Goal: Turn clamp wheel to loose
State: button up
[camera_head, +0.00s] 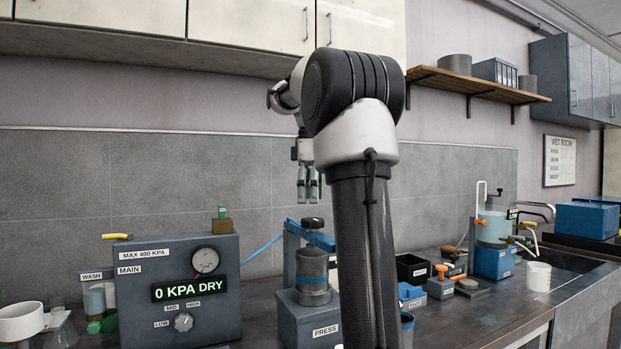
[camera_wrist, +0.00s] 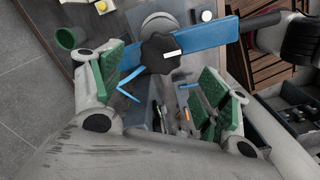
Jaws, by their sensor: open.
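The clamp wheel (camera_head: 312,223) is a black lobed knob on top of the press (camera_head: 309,318). The press has a grey cylinder (camera_head: 312,277) under a blue crossbar (camera_head: 294,231). In the wrist view the wheel (camera_wrist: 158,54) sits on the blue crossbar (camera_wrist: 208,36) and shows a small white mark on its right side. My gripper (camera_head: 308,198) points down above the wheel, apart from it. In the wrist view my gripper (camera_wrist: 163,92) is open and empty, with green pads on both fingers. My arm hides the right part of the press in the head view.
Left of the press stands a grey panel (camera_head: 178,290) with a gauge and a display reading 0 KPA DRY. A blue hose (camera_head: 261,249) runs between it and the press. Black bins (camera_head: 412,270) and a blue-based cell (camera_head: 493,262) stand to the right.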

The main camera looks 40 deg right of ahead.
aim_at(310, 219)
notch_tip(310, 219, up, 6)
jog(key=shift+r, duration=0.1)
dwell(0.6)
jog(key=s+a+f+m+t, duration=0.2)
jog(key=s+a+f+m, duration=0.2)
jog(key=s+a+f, duration=0.6)
jog(key=s+a+f+m+t, duration=0.1)
jog(key=s+a+f+m, duration=0.1)
jog(key=f, duration=0.5)
jog(key=s+a+f+m+t, duration=0.1)
jog(key=s+a+f+m, duration=0.1)
jog(key=s+a+f, duration=0.2)
jog(key=s+f, duration=0.3)
jog(key=f, duration=0.1)
jog(key=shift+m, duration=0.3)
